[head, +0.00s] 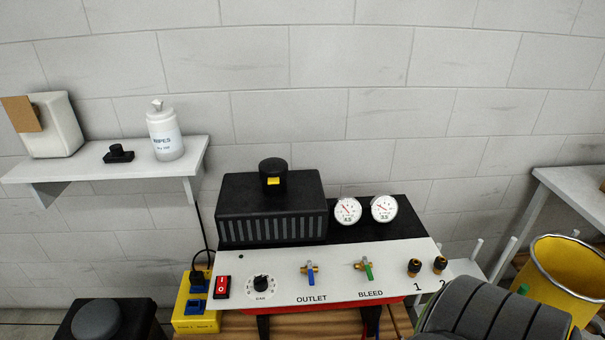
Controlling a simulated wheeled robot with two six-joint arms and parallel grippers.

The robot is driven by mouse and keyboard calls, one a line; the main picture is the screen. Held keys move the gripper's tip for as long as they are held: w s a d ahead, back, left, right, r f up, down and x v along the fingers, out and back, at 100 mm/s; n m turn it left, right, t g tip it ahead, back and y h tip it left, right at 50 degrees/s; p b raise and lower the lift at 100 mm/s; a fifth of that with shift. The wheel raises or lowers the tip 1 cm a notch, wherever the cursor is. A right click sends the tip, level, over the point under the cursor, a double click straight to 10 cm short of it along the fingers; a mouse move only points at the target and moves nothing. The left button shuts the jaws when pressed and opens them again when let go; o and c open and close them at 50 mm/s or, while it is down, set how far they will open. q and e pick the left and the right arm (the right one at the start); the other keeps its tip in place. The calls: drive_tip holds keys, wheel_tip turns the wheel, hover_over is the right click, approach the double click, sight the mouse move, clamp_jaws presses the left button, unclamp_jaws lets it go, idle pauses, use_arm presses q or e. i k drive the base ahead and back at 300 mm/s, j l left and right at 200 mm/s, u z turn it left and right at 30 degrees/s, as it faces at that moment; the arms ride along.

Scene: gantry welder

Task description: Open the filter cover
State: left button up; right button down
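A black box with vertical ribs on its front (271,228) sits at the back left of a white control panel. A round black cap with a yellow label (272,176) stands upright on its top. No part is marked as the filter cover; the cap or the box top could be it, and I cannot tell which. The cap sits down on the box and no opening shows. Neither of my grippers is in view.
The panel (330,283) carries a red switch (222,287), a dial, two valves, two gauges and numbered ports. A yellow box (195,312) stands left of it. A wall shelf (190,157) holds a wipes bottle (164,134). A yellow bucket (556,284) stands right.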

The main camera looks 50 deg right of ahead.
sight(271, 171)
drive_tip(key=z, duration=1.25)
drive_tip(key=l+z, duration=0.3)
drive_tip(key=l, duration=0.15)
drive_tip(key=k, duration=0.05)
